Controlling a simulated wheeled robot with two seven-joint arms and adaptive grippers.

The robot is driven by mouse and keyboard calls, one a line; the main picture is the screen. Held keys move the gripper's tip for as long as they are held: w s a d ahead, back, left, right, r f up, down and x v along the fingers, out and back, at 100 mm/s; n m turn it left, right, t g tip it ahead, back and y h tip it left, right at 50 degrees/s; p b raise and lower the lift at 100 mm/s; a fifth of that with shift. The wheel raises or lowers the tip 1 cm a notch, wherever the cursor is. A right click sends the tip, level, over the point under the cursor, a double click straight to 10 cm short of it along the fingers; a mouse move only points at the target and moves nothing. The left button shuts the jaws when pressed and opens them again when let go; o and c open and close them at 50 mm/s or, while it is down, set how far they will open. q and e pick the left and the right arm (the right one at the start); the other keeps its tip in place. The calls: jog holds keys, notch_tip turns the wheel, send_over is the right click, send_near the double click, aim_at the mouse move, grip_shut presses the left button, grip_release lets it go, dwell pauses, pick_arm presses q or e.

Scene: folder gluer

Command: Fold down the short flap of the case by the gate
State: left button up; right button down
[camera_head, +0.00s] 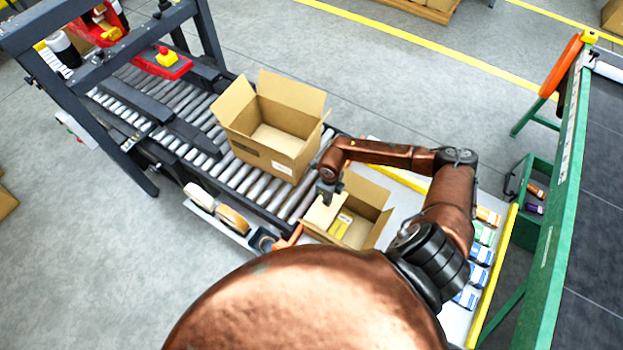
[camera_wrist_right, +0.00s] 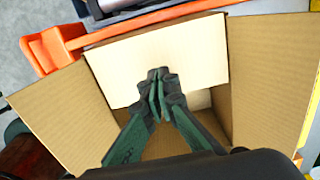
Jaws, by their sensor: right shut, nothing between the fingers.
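The open case (camera_head: 375,229) stands on the white table by the end of the roller conveyor, beside an orange bar (camera_head: 291,236) that I take for the gate. Its short flap (camera_head: 318,216) on the gate side is pale and leans inward over part of the opening; it also shows in the right wrist view (camera_wrist_right: 190,50). The side flaps (camera_wrist_right: 65,110) (camera_wrist_right: 275,75) spread outward. My right gripper (camera_head: 326,190) is shut and empty, its tips (camera_wrist_right: 158,75) over the short flap; I cannot tell whether they touch it. A yellow-labelled item (camera_head: 341,224) shows inside the case. My left gripper is out of view.
A larger open carton (camera_head: 271,150) stands on the rollers (camera_head: 205,150) behind. Small coloured boxes (camera_head: 480,254) line the table's right side by a yellow edge. A green frame (camera_head: 556,200) stands further right.

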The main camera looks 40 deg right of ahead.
jog(key=shift+s+d+f+b, duration=0.25)
jog(key=shift+s+f+b, duration=0.1)
jog(key=shift+s+f, duration=0.35)
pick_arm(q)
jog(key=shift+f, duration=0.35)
pick_arm(e)
jog(key=shift+w, duration=0.15)
pick_arm(q)
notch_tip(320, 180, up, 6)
jog(key=p, duration=0.6)
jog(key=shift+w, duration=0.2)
pick_arm(e)
notch_tip(320, 180, up, 9)
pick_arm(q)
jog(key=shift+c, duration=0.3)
